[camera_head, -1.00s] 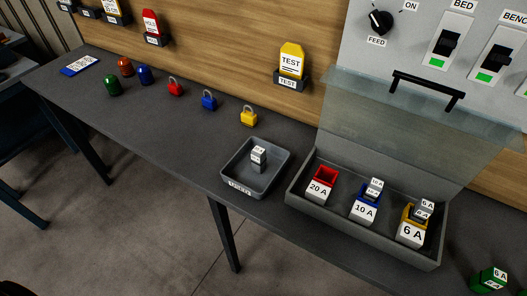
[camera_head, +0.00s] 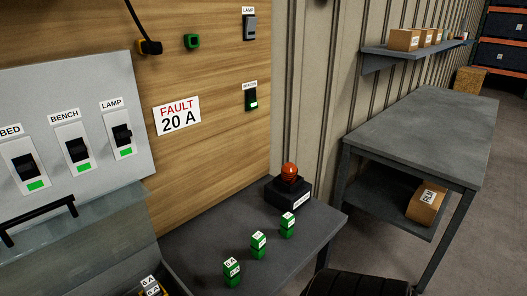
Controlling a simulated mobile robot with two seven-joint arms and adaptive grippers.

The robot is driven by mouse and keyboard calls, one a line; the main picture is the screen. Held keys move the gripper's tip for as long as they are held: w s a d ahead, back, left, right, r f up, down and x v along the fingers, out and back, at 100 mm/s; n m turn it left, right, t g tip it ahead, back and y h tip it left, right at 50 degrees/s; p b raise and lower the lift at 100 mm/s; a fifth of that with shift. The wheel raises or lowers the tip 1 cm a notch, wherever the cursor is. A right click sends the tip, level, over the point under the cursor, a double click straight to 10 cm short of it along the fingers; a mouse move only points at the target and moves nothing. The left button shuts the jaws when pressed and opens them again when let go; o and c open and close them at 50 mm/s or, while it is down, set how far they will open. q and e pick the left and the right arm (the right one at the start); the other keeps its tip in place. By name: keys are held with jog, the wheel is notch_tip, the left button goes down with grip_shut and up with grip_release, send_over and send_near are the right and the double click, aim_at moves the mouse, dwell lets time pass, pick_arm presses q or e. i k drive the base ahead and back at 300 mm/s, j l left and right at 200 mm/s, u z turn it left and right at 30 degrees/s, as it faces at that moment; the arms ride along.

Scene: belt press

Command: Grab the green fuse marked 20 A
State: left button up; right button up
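Three green fuses stand upright in a row on the right end of the dark bench. The nearest green fuse (camera_head: 232,272) carries a white label that seems to read 6 A. The middle green fuse (camera_head: 258,246) and the far green fuse (camera_head: 287,226) also have white labels, too small to read surely. I cannot tell which one is marked 20 A.
A fault sign (camera_head: 177,116) reading 20 A hangs on the wood panel. A black box with an orange lamp (camera_head: 290,172) stands behind the fuses. The clear cover (camera_head: 85,240) is at left. A grey side table (camera_head: 430,125) stands right, beyond a floor gap.

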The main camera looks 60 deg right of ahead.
aim_at(258, 239)
jog(key=z, duration=1.7)
jog(key=l+z, duration=0.15)
jog(key=k+l, duration=0.05)
